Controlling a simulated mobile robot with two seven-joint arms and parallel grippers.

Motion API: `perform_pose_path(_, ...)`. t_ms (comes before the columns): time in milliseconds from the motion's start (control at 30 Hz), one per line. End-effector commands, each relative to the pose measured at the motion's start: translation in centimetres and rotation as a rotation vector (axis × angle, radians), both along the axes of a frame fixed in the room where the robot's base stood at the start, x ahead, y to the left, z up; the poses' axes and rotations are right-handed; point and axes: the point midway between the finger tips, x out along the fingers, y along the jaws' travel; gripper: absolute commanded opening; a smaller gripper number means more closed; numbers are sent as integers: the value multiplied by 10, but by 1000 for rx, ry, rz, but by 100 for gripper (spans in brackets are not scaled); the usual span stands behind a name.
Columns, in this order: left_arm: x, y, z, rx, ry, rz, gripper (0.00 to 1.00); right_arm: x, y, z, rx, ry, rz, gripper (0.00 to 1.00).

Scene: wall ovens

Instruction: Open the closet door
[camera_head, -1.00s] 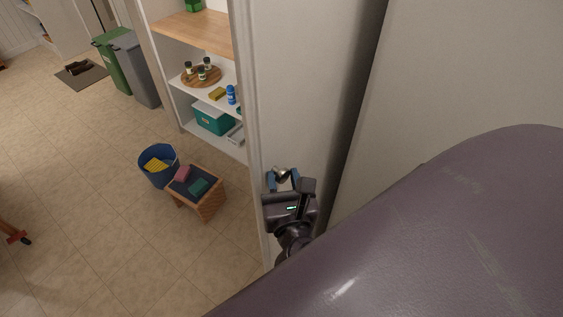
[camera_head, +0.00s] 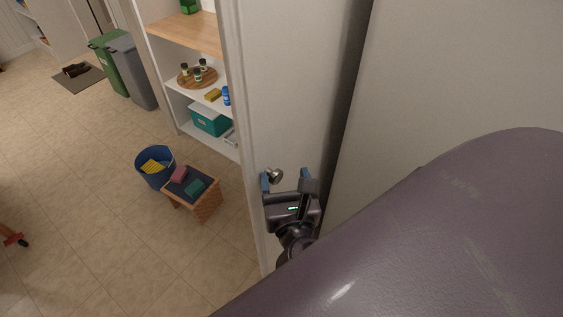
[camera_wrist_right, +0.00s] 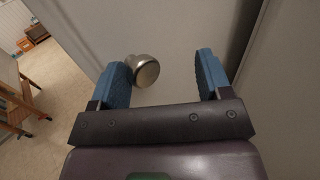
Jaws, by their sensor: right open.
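The closet door (camera_head: 292,85) is a pale panel standing ajar, with shelves showing past its left edge. Its round metal knob (camera_head: 275,176) is near that edge. My right gripper (camera_head: 285,180) is open at the knob, with blue fingertips. In the right wrist view the knob (camera_wrist_right: 145,70) appears between the open fingers, close beside the left finger, and the right gripper (camera_wrist_right: 162,78) is not closed on it. Whether the left finger touches the knob I cannot tell. My left gripper is not in view.
Closet shelves (camera_head: 190,38) hold jars on a round board and a teal box (camera_head: 210,119). Green and grey bins (camera_head: 130,70) stand farther back. Open tiled floor lies left.

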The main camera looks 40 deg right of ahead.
Motion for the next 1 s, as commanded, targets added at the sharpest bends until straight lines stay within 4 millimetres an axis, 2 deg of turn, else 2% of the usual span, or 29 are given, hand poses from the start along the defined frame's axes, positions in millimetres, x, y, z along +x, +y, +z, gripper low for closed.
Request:
perform_pose_path(367,0,0,0,-2,1,1,93,-1,-4,2,0,-3,-10,61)
perform_pose_path(533,-1,0,-5,-1,3,1,93,-8,1,-1,0,0,-8,61)
perform_pose_path(667,-1,0,-11,-1,4,1,93,-24,10,-2,2,1,-5,61)
perform_pose_path(1000,-2,0,-32,0,8,0,93,-76,37,-3,1,4,-3,61)
